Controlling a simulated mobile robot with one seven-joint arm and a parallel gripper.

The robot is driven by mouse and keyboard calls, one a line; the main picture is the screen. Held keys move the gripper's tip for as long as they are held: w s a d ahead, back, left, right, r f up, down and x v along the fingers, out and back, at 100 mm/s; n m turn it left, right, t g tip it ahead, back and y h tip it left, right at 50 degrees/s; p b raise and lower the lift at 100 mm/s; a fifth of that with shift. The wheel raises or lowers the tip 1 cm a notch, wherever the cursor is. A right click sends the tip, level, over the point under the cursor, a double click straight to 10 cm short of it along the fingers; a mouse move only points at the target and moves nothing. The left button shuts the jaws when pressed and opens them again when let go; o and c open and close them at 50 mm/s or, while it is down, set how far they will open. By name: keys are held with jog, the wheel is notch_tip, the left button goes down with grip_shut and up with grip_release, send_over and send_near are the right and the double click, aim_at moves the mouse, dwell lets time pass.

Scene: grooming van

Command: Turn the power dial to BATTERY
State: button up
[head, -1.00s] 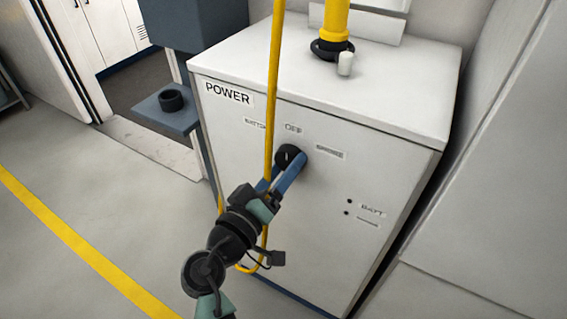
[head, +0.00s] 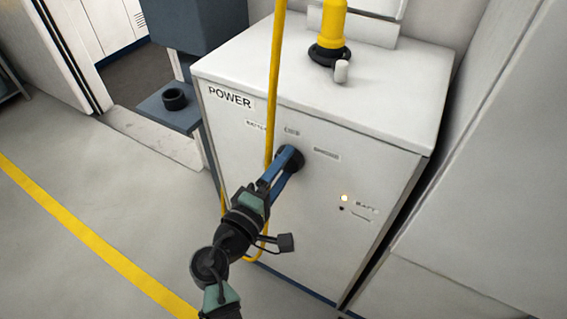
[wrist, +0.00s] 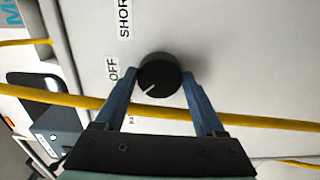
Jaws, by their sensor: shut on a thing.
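The black power dial (head: 291,157) is on the front of the white POWER cabinet (head: 225,150). My gripper (head: 284,163) has its blue fingers closed on the dial's sides. In the wrist view the dial (wrist: 160,76) sits between the fingertips, and its white pointer line slants to the lower left, roughly toward the partly hidden BATTERY label (wrist: 131,122). The OFF label (wrist: 112,68) is left of the dial there. In the head view the BATTERY label (head: 255,125) is up and left of the dial. The upper BATT lamp (head: 344,198) glows; the lower lamp (head: 341,209) is dark.
A yellow pole or cable (head: 275,70) runs close beside my gripper in front of the cabinet. A blue-grey shelf with a black ring (head: 174,99) is at left. A yellow fitting (head: 330,35) stands on the cabinet top. Open floor (head: 90,180) lies left.

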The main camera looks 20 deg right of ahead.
jog(key=shift+n, duration=0.3)
jog(key=o, duration=1.3)
jog(key=shift+o, duration=0.2)
jog(key=v, duration=1.3)
